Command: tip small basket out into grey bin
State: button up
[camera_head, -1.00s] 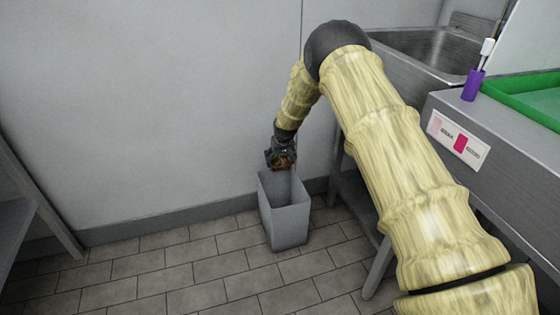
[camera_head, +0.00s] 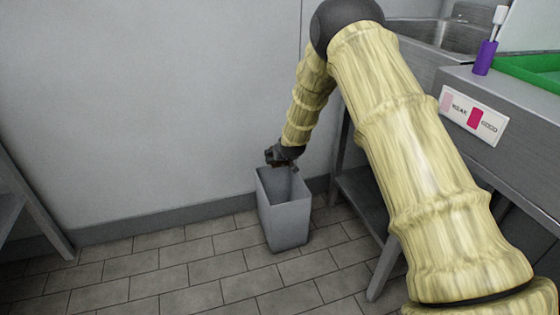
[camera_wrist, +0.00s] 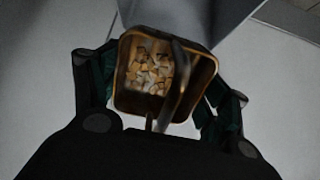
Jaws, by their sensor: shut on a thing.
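The grey bin (camera_head: 286,222) stands upright on the tiled floor against the wall, its open top facing up. My gripper (camera_head: 281,160) is just above its mouth. In the wrist view, my gripper (camera_wrist: 158,112) is shut on the small basket (camera_wrist: 128,98), a dark container with an orange-brown rim and a dark handle. Several tan and white pieces (camera_wrist: 150,66) show inside the basket. A grey surface, seemingly the bin (camera_wrist: 182,14), shows behind the basket. In the head view the basket is mostly hidden by my gripper, and the bin's inside is dark.
A metal counter (camera_head: 455,80) with a sink (camera_head: 440,36), a purple holder (camera_head: 484,58) and a green tray (camera_head: 530,70) is at the right. A metal shelf (camera_head: 352,195) is below it, right of the bin. The floor (camera_head: 150,275) at the left is clear.

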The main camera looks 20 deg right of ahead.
jog(key=shift+s+f+t+b, duration=0.25)
jog(key=shift+t+b, duration=0.65)
jog(key=shift+b, duration=1)
jog(key=shift+s+t+b, duration=0.25)
jog(key=shift+t+b, duration=0.35)
jog(key=shift+t, duration=0.05)
jog(key=shift+s+t+b, duration=0.2)
jog(key=shift+t+b, duration=0.35)
jog(key=shift+t, duration=0.1)
jog(key=shift+s+t+b, duration=0.2)
jog(key=shift+t+b, duration=0.45)
jog(key=shift+t, duration=0.05)
jog(key=shift+r, duration=0.15)
jog(key=shift+s, duration=0.1)
